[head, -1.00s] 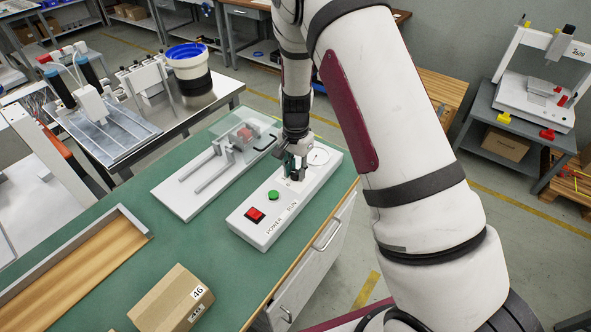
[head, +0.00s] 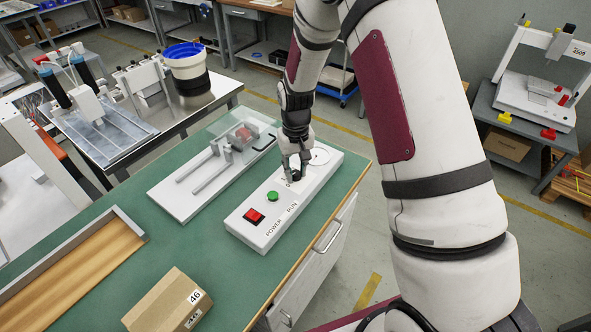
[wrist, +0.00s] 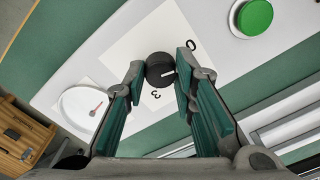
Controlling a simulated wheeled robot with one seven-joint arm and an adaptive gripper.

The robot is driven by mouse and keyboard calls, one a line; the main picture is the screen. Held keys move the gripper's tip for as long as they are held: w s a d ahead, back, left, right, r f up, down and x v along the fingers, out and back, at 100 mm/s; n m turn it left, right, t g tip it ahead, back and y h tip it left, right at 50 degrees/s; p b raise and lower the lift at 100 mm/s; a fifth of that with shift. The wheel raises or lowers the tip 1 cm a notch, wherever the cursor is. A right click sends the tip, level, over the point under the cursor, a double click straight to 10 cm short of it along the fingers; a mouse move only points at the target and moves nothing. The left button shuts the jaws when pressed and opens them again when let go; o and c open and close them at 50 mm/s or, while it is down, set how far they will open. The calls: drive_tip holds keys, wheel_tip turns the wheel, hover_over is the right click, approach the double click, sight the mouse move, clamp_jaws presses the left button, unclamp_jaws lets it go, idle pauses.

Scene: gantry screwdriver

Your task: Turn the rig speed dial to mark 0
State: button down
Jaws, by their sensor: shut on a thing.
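The speed dial is a round black knob (wrist: 160,68) on a white label with a "0" mark (wrist: 191,44) and a "3" mark (wrist: 155,93). A white line on its top points to the right in the wrist view, toward one finger; other marks are hidden. My gripper (wrist: 160,76) is shut on the knob, with a fingertip on either side. In the head view my gripper (head: 293,172) is down on the white control box (head: 255,232), mostly covering the dial (head: 295,178).
On the same box are a red power switch (head: 254,216), a green button (head: 272,196) and a round gauge (head: 319,156). A white rig plate (head: 180,207) lies beside it. A cardboard box (head: 165,300) and a tray (head: 75,260) sit on the green bench.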

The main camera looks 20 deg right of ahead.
sight(295, 173)
drive_tip(key=shift+n, duration=1.6)
drive_tip(key=c, duration=1.3)
unclamp_jaws()
drive_tip(key=shift+r, duration=6)
